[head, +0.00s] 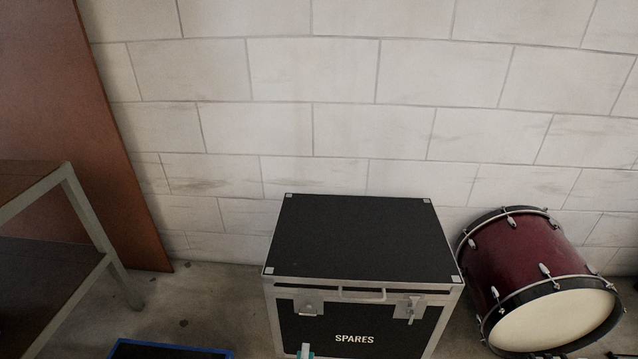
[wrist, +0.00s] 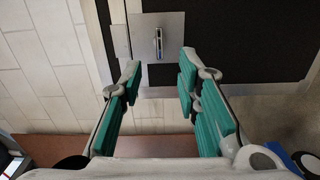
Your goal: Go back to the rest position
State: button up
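My gripper (wrist: 159,72) has teal-padded fingers, spread apart with nothing between them in the wrist view. The black SPARES case (head: 360,240) stands on the floor against the wall in the head view, its lid down. A silver latch plate (wrist: 172,40) of the case shows just beyond my fingertips in the wrist view; I cannot tell whether they touch it. In the head view only a small teal and pale tip of my gripper (head: 305,351) shows at the bottom edge, in front of the case's left front. The rest of the arm is out of that view.
A maroon bass drum (head: 530,260) lies tilted beside the case on the right. A metal-framed bench (head: 85,215) stands at the left, before a brown panel (head: 125,170). A blue-edged dark thing (head: 170,350) lies low left. Bare floor (head: 200,285) lies between bench and case.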

jog(key=w+d+r+m+h, duration=0.2)
jog(key=w+r+m+h, duration=0.3)
jog(key=r, duration=0.6)
jog(key=d+r+m+g+h, duration=0.45)
jog(key=d+r+g, duration=0.3)
jog(key=r, duration=0.55)
jog(key=d+r+m+g+h, duration=0.5)
jog(key=d+r, duration=0.4)
jog(key=r, duration=0.4)
jog(key=s+d+r+m+g+y, duration=0.1)
jog(key=s+d+r+g+y, duration=0.3)
jog(key=s, duration=0.3)
jog(key=s+d+r+m+g+y, duration=0.2)
jog(key=s+d+r+g, duration=0.2)
jog(key=s+d+r, duration=0.3)
jog(key=s+a+r+t+y, duration=0.15)
jog(key=s+y, duration=0.25)
jog(key=s, duration=0.4)
jog(key=s+a+r+t+y, duration=0.1)
jog(key=s+a+r+y, duration=0.1)
jog(key=s+y, duration=0.45)
notch_tip(320, 180, up, 18)
jog(key=s+a+t+h+p, duration=0.1)
jog(key=t+p, duration=0.3)
jog(key=p, duration=1.3)
jog(key=shift+s+a+r, duration=0.2)
jog(key=shift+s, duration=0.6)
